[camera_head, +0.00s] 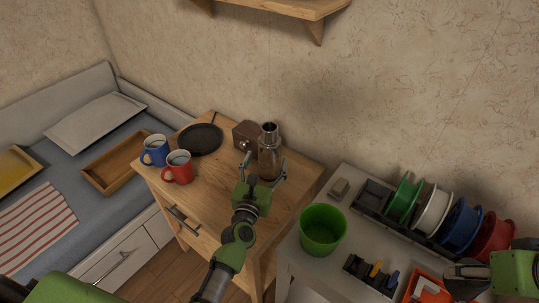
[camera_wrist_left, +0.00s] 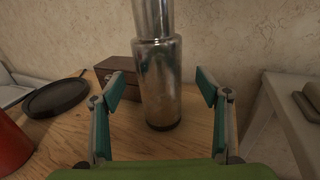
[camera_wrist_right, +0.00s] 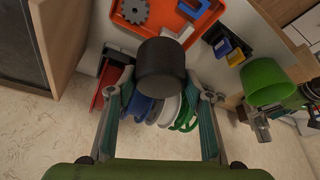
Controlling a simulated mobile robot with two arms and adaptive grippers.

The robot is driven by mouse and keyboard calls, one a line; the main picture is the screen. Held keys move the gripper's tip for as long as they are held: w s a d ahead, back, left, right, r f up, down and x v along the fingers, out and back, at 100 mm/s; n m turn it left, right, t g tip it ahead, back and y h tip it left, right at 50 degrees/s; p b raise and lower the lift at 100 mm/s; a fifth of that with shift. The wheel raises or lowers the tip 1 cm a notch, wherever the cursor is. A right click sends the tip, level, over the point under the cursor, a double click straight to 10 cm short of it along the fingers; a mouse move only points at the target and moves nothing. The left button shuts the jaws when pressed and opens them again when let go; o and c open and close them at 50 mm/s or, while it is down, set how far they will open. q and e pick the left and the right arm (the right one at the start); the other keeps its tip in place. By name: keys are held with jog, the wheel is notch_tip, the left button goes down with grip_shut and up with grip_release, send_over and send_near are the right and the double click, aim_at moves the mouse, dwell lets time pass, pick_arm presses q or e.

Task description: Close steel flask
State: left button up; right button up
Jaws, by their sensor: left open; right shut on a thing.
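The steel flask (camera_head: 267,160) stands upright on the wooden cabinet top, its neck bare and its rim dark inside. My left gripper (camera_head: 263,168) is open, its fingers on either side of the flask's body. In the left wrist view the flask (camera_wrist_left: 160,85) stands between the open fingers, with gaps visible on both sides; its top is cut off. My right gripper (camera_wrist_right: 160,95) is shut on a dark cylindrical cap (camera_wrist_right: 160,67). In the head view the right gripper (camera_head: 468,274) is at the lower right edge, away from the flask.
A brown box (camera_head: 246,134) stands close behind the flask. A black pan (camera_head: 200,139), blue mug (camera_head: 155,150) and red mug (camera_head: 178,168) are further left. A green bucket (camera_head: 322,230), several filament spools (camera_head: 433,211) and an orange tray (camera_head: 428,288) are on the grey table at right.

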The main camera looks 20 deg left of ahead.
pick_arm(q)
jog(key=w, duration=0.1)
jog(key=w+b, duration=0.1)
jog(key=w, duration=0.3)
jog(key=shift+w+a+f+b, duration=0.1)
jog(key=shift+a+f+b, duration=0.1)
jog(key=shift+f+b, duration=0.2)
jog(key=shift+r, duration=0.1)
pick_arm(e)
jog(key=shift+f, duration=0.85)
pick_arm(q)
jog(key=c, duration=1.7)
jog(key=shift+r, duration=0.15)
jog(key=shift+c, duration=0.2)
